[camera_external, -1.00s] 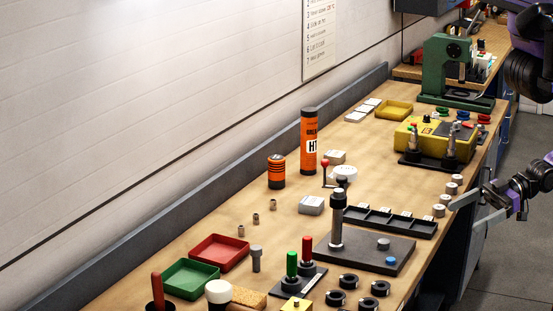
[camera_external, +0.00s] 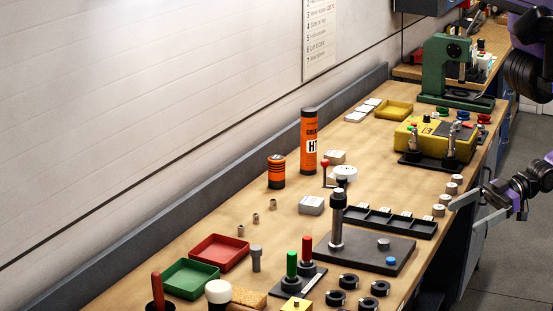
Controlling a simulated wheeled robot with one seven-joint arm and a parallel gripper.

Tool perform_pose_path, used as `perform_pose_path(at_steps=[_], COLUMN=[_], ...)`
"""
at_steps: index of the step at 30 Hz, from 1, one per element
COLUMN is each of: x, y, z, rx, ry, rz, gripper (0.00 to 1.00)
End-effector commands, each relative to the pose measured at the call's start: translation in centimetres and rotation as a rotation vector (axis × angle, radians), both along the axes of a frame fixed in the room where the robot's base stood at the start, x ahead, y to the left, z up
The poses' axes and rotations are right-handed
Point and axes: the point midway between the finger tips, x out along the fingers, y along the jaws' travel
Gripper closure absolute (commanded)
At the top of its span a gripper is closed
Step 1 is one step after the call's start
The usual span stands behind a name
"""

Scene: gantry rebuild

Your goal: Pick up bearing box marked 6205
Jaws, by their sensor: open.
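Small boxes stand on the long wooden bench. A white-grey box (camera_external: 311,205) sits left of the dark post stand. A tan and white box (camera_external: 334,157) sits farther back, beside the tall orange tube. Flat white boxes (camera_external: 363,111) lie near the yellow tray at the back. The number 6205 cannot be read on any of them, so I cannot tell which is the marked one. My gripper (camera_external: 464,217) is open and empty at the bench's right edge, apart from all the boxes.
A tall orange tube (camera_external: 308,141) and a shorter orange can (camera_external: 276,172) stand near the boxes. The dark post (camera_external: 337,222), the black compartment tray (camera_external: 391,219) and small metal cylinders (camera_external: 439,210) lie between my gripper and the white-grey box.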

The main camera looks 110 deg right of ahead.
Motion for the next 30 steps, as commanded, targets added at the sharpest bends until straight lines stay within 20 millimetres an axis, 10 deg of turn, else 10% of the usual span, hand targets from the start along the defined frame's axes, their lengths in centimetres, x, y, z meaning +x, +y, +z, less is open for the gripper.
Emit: perform_pose_path(at_steps=[22, 30], x=[0.2, 5.1], y=[-0.1, -4.5], z=[-0.1, -3.4], rx=[0.011, 0.337], ry=[-0.003, -0.086], rz=[-0.009, -0.266], gripper=[0.22, 0.22])
